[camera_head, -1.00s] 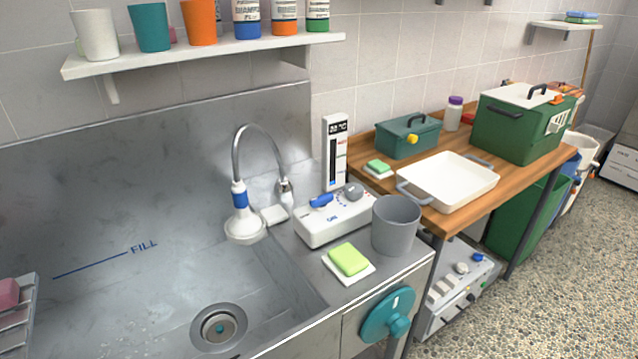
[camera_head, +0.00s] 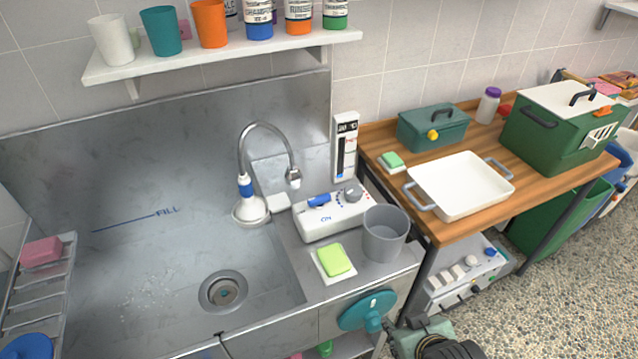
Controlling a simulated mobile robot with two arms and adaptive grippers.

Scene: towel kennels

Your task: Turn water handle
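A teal round handle (camera_head: 367,312) with a knob is mounted on the front face of the steel sink (camera_head: 95,285). A white control box (camera_head: 335,218) with a blue lever (camera_head: 319,200) and a grey knob (camera_head: 352,193) stands on the sink's right ledge. My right gripper (camera_head: 402,338) is at the bottom edge, just right of the teal handle. It is partly cut off, and its finger opening is unclear. My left gripper is not in view.
A grey cup (camera_head: 386,235) and a green sponge (camera_head: 335,260) sit on the ledge above the teal handle. A wooden table (camera_head: 455,232) with a white tray (camera_head: 460,187) stands to the right. A wire rack (camera_head: 38,290) is at the left.

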